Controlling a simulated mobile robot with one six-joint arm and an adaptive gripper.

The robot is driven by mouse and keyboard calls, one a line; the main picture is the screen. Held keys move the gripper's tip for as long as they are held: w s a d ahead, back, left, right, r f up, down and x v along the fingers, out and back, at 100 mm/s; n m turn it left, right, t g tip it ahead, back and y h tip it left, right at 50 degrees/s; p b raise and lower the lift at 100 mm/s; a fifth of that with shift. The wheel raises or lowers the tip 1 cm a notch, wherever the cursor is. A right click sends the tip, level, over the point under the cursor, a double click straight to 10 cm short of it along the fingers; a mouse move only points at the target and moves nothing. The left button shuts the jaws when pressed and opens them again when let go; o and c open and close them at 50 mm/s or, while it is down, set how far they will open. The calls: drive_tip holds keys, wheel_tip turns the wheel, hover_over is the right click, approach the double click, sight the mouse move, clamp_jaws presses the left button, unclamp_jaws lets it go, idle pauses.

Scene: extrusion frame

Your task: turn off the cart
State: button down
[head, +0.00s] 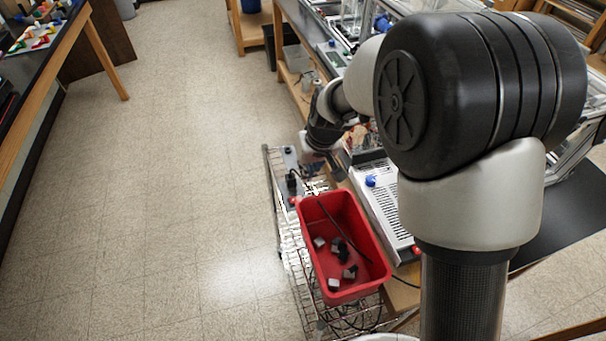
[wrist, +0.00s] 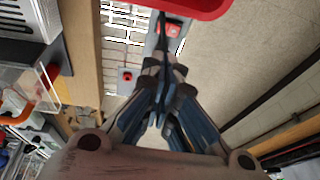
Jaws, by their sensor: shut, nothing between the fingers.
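The wire cart (head: 272,180) stands beside the bench in the head view, and its wire shelf (wrist: 115,45) shows in the wrist view. A grey strip (head: 290,158) with black plug-like parts lies on it. In the wrist view, a red switch (wrist: 173,30) sits on a grey housing just beyond my fingertips. A smaller red button (wrist: 127,76) on a grey plate is left of the fingers. My gripper (wrist: 165,72) is shut and empty, above the cart; I cannot tell if it touches anything. In the head view my wrist hides part of the cart's far end.
A red bin (head: 378,262) with several small grey and black blocks sits on the cart; its edge (wrist: 195,8) shows close to the fingers. The bench with equipment (head: 385,205) borders the cart on the right. Open floor (head: 170,190) lies left.

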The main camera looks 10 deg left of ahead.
drive_tip(key=shift+v, duration=0.85)
drive_tip(key=shift+a+f+b, duration=0.1)
drive_tip(key=shift+b, duration=0.5)
drive_tip(key=shift+s+a+r+b, duration=0.1)
drive_tip(key=shift+a+r+b, duration=0.35)
drive_tip(key=shift+b, duration=1.1)
drive_tip(key=b, duration=0.4)
hover_over(295, 197)
wheel_tip(295, 197, down, 12)
drive_tip(key=shift+s+f, duration=0.1)
drive_tip(key=shift+s+a+f+b, duration=0.1)
drive_tip(key=shift+a+f+b, duration=0.1)
drive_tip(key=shift+f+b, duration=0.35)
